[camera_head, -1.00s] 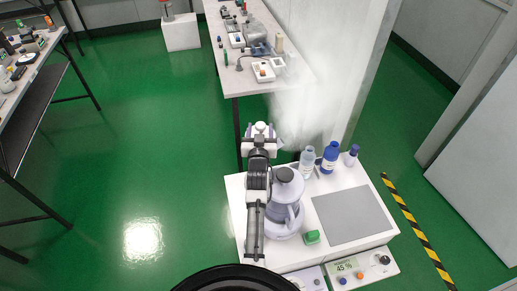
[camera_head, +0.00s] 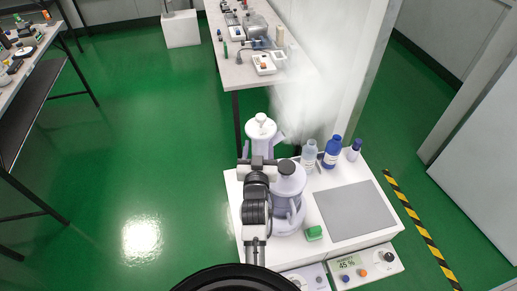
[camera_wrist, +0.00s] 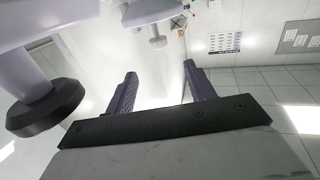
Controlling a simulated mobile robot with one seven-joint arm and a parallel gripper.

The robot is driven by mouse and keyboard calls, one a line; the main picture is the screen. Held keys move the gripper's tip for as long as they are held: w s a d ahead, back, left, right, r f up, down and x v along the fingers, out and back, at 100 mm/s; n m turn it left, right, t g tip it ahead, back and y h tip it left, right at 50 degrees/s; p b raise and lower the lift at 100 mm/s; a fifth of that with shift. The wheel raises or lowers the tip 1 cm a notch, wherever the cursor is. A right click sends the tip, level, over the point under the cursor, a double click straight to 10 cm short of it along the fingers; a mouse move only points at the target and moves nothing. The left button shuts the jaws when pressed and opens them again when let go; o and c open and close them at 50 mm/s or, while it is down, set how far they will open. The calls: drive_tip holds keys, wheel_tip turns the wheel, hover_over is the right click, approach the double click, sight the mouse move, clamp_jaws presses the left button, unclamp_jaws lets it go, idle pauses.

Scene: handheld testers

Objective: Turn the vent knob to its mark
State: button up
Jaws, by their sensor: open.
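I cannot tell for sure which part is the vent knob, and no mark is readable. A pale lavender vessel (camera_head: 289,193) with a dark round top knob (camera_head: 287,167) stands on the white bench. That dark knob also shows large at left in the wrist view (camera_wrist: 46,108). Beyond my gripper is a white vessel (camera_head: 261,138) with a small white top (camera_head: 261,118); a similar white shape (camera_wrist: 153,16) shows at the top of the wrist view. My gripper (camera_head: 261,152) is open and empty, beside the lavender vessel. Its fingertips (camera_wrist: 160,70) are wide apart.
A panel (camera_head: 366,265) reads 45 % and bears small knobs, one black (camera_head: 388,257). White mist drifts behind the bench. Green floor at left is clear.

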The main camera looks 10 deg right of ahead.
drive_tip(key=m+g+h+b, duration=1)
drive_tip(key=h+b, duration=0.2)
drive_tip(key=b, duration=0.8)
approach(257, 118)
drive_tip(key=p+x, duration=0.2)
drive_tip(key=x, duration=0.9)
drive_tip(key=shift+w+d, duration=0.1)
drive_tip(key=shift+d, duration=0.2)
drive_tip(key=shift+c, duration=0.4)
